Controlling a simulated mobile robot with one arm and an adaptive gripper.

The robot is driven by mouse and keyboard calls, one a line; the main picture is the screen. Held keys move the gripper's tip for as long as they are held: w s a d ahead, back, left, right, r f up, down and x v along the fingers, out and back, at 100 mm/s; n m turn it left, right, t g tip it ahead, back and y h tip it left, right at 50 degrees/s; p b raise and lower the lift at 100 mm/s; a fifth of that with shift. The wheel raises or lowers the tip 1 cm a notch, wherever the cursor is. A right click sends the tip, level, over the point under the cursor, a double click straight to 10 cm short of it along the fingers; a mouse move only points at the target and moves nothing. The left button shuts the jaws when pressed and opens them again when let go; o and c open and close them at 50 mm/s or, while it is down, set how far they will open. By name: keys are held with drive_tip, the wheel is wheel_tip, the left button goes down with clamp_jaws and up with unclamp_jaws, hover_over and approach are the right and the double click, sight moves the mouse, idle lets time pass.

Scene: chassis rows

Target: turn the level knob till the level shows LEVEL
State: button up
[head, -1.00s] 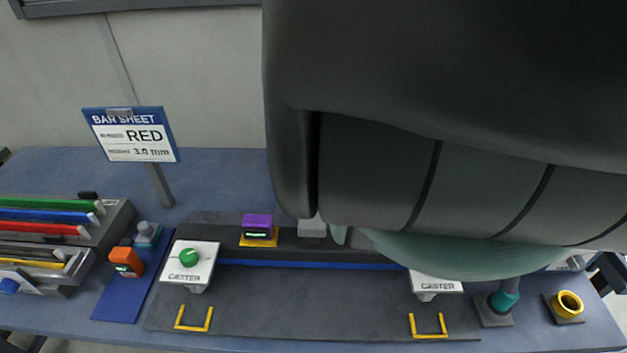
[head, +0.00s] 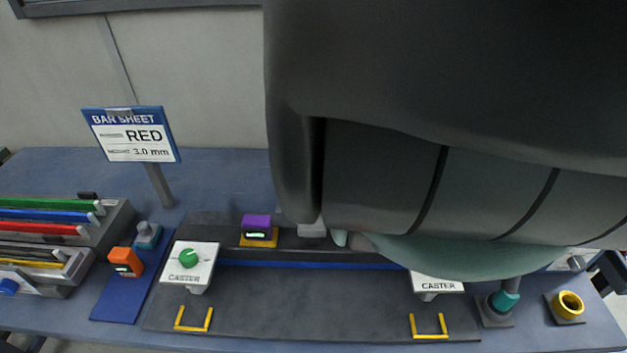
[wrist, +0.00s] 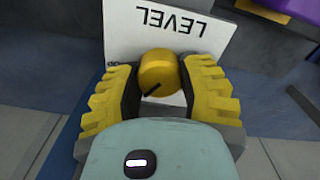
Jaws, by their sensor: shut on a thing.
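In the wrist view the yellow level knob (wrist: 158,72) stands in front of a white plate (wrist: 205,38) marked LEVEL, seen upside down. A dark pointer line shows on the knob. My gripper (wrist: 160,82) has its yellow ridged fingers on both sides of the knob and is shut on it. In the head view my arm covers the level knob and the fingers. A purple-topped device with a small lit display (head: 257,230) sits on a yellow base on the dark rail; its reading is too small to tell.
A green knob on a CASTER plate (head: 189,258) is at left; another CASTER plate (head: 437,284) is at right. An orange gauge (head: 125,261) lies on a blue mat. Coloured bars (head: 45,215) fill a rack at far left. A yellow ring (head: 568,304) stands at far right.

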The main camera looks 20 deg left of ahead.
sight(314, 179)
idle(0.3)
drive_tip(key=o, duration=1.2)
drive_tip(key=shift+r, duration=0.1)
drive_tip(key=shift+r, duration=5.9)
